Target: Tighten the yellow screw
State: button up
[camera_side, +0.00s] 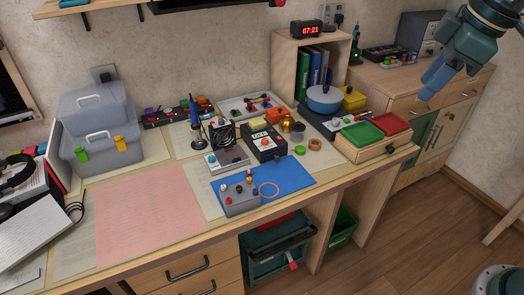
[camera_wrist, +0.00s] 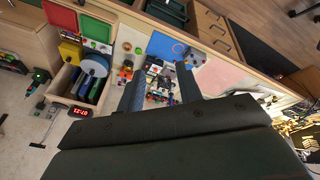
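A small grey box (camera_side: 240,200) with several coloured parts on top sits at the front edge of the blue mat (camera_side: 290,178). A small yellow piece (camera_side: 250,174) stands up at the back of the box; it looks like the yellow screw, but it is too small to be sure. The grey box (camera_wrist: 195,58) and blue mat (camera_wrist: 165,46) also show in the wrist view, upside down. My gripper (camera_side: 428,92) is high at the upper right, far from the box. In the wrist view my gripper (camera_wrist: 159,84) has its two fingers wide apart with nothing between them.
Behind the mat stand a black meter (camera_side: 266,143), a small fan (camera_side: 222,134) and a soldering iron (camera_side: 195,115). Green (camera_side: 362,134) and red (camera_side: 390,123) trays and a blue pot (camera_side: 324,99) are at the right. A pink mat (camera_side: 150,212) lies clear at the left.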

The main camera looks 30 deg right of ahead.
jog(key=w+a+n+g, duration=0.1)
jog(key=w+a+n, duration=0.4)
jog(key=w, duration=0.5)
jog(key=n+g, duration=0.3)
jog(key=n, duration=1.1)
send_over(249, 178)
notch_tip(249, 178, down, 22)
jog(key=shift+f, duration=0.1)
jog(key=shift+f, duration=0.15)
notch_tip(249, 178, down, 14)
jog(key=shift+r, duration=0.25)
grip_shut()
